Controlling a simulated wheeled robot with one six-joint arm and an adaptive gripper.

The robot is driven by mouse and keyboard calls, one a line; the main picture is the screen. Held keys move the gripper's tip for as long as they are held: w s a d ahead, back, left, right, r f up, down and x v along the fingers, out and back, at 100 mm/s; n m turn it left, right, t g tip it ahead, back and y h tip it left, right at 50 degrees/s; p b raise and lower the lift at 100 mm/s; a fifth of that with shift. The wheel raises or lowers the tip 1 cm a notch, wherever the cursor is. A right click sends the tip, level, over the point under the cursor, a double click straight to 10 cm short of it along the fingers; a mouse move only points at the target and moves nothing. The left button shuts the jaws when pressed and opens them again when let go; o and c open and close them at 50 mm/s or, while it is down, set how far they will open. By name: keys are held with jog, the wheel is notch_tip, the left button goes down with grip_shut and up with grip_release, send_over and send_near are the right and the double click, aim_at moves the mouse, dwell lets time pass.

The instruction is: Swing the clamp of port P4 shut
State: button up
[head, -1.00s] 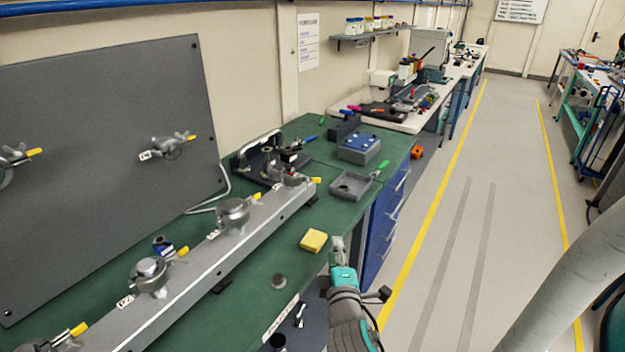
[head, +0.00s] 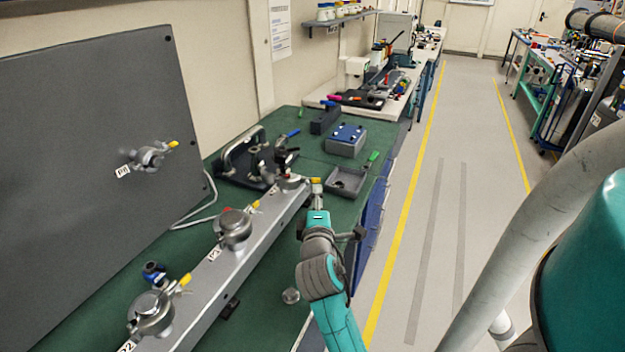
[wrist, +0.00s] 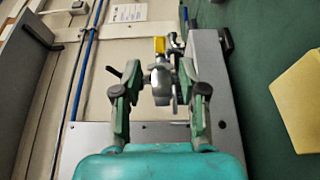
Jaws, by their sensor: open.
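A metal rail (head: 201,292) carries several round clamped ports with yellow-tipped levers. The port at its far end (head: 290,182) has its yellow lever tip (head: 316,181) sticking out to the right; I cannot read its label, so I cannot confirm it is P4. My gripper (head: 316,192) is open beside that lever tip. In the wrist view, the yellow tip (wrist: 159,45) and the metal clamp (wrist: 162,83) appear between the fingers of my gripper (wrist: 158,76). No grip shows, and I cannot tell whether either finger touches.
A yellow block (wrist: 301,103) lies on the green bench at right in the wrist view. A grey tray (head: 346,183) and a blue-topped box (head: 346,139) stand beyond my gripper. A dark panel (head: 75,170) rises at left. The aisle floor is clear.

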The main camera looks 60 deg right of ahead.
aim_at(316, 181)
jog(key=x, duration=0.8)
jog(key=shift+w+d, duration=0.15)
jog(key=shift+d, duration=0.15)
grip_shut()
